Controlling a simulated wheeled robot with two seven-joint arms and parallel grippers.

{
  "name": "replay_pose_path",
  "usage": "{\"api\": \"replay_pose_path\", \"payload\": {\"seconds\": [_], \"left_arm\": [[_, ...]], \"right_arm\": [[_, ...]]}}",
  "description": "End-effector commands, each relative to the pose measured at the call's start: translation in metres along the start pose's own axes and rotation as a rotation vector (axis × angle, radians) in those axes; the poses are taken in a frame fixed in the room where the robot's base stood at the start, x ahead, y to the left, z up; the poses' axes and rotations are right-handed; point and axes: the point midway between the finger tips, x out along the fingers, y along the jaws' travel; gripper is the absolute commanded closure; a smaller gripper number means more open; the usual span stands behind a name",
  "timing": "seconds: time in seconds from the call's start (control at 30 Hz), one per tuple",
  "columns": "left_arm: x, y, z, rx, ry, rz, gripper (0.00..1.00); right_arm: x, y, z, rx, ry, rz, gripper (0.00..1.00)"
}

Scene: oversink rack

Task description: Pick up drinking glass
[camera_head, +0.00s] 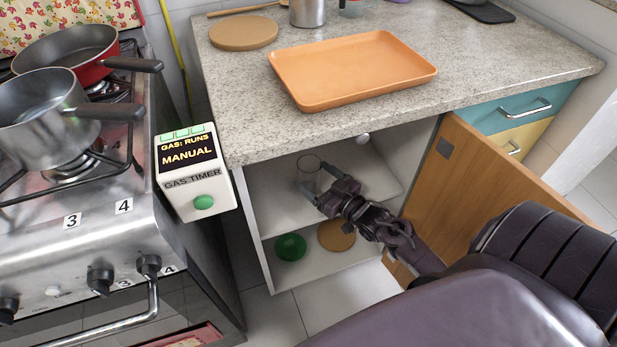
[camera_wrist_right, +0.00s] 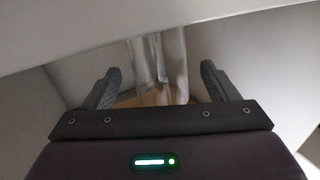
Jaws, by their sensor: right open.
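A clear drinking glass (camera_head: 308,172) stands upright on the upper shelf inside the open cabinet under the counter. My right gripper (camera_head: 312,181) reaches into the cabinet with its fingers open, one on each side of the glass or very close to it. In the right wrist view the transparent glass (camera_wrist_right: 160,62) shows between and just beyond the two open fingers of the right gripper (camera_wrist_right: 160,88). I see no clear contact between fingers and glass. My left gripper does not show.
The countertop (camera_head: 350,118) lies above the shelf, close over my right gripper. The open wooden cabinet door (camera_head: 478,180) stands right of my arm. A green round item (camera_head: 290,247) and a brown disc (camera_head: 336,236) lie on the lower level. An orange tray (camera_head: 350,70) sits on the counter.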

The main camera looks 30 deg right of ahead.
Motion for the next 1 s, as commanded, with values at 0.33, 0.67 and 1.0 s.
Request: {"api": "replay_pose_path", "payload": {"seconds": [0.33, 0.67, 1.0], "left_arm": [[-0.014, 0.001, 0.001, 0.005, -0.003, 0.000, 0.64], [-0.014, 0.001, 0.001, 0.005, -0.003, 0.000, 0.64], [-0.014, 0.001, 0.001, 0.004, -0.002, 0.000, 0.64]], "right_arm": [[0.024, 0.000, 0.001, 0.000, -0.002, 0.000, 0.20], [0.023, 0.000, 0.001, 0.000, -0.001, 0.000, 0.51], [0.023, 0.000, 0.000, 0.000, 0.001, 0.000, 0.73]]}}
